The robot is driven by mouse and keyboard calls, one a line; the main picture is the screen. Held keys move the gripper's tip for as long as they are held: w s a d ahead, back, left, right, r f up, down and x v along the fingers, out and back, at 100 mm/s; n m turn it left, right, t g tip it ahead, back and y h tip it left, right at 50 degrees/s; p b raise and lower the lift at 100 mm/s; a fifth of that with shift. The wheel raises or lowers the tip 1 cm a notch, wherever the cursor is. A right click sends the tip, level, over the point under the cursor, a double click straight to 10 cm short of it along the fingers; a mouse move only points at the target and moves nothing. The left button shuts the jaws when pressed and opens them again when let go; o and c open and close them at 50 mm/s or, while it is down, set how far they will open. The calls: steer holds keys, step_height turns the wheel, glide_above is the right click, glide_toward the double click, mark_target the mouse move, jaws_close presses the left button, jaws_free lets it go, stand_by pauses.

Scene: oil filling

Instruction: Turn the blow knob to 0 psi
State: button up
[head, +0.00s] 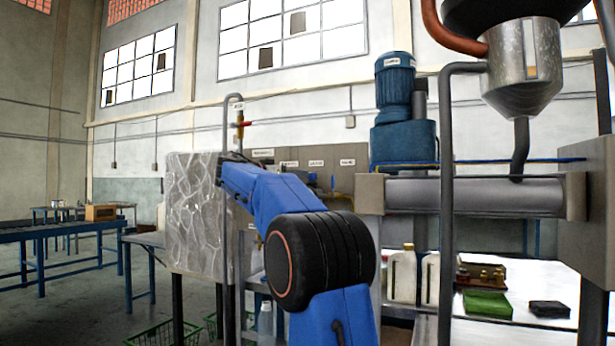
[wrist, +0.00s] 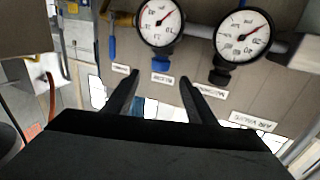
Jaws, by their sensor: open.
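The wrist view looks at the gauge panel with its lettering upside down. I take this as the blow knob; the pressure number is too small to read. My gripper (wrist: 160,81) is open and empty. Its two fingertips lie either side of that knob in the picture, seemingly short of it, with no contact visible.
A second gauge (wrist: 243,36) with its own black knob (wrist: 220,74) is close on the right. A blue-handled valve (wrist: 112,46) is on the left. In the head view, a grey metal box (head: 195,215) stands left of my arm and a pipe (head: 446,200) to its right.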

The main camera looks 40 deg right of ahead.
mark_target(312, 177)
steer(key=d, duration=0.7)
steer(key=shift+w+d, duration=0.25)
steer(key=shift+w, duration=0.1)
steer(key=c, duration=1)
